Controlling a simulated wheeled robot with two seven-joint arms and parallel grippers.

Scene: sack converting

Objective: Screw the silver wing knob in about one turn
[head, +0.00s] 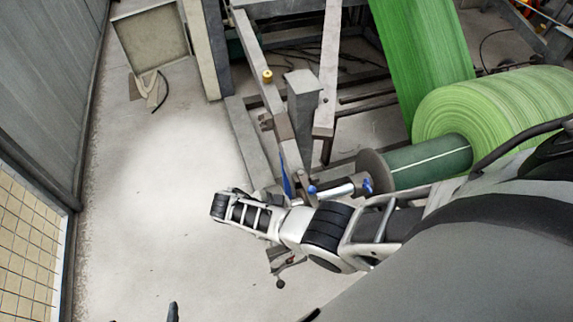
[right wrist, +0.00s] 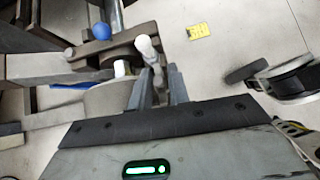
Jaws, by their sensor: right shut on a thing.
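In the right wrist view the silver wing knob (right wrist: 147,47) shows as a pale, blurred piece rising from between the two grey fingers of my right gripper (right wrist: 160,75). The fingers are close together and shut on it. Its lower part is hidden between the fingers, so its turn angle cannot be read. In the head view my right arm reaches in from the lower right over the machine frame. It hides the knob and the right fingertips there. My left gripper does not show clearly in either view.
A blue ball knob (right wrist: 102,31) stands close by on the machine bracket. In the head view a green film roll (head: 500,110) sits on its shaft at the right. Grey frame beams (head: 330,70) rise behind my arm. The floor (head: 150,200) at the left is clear.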

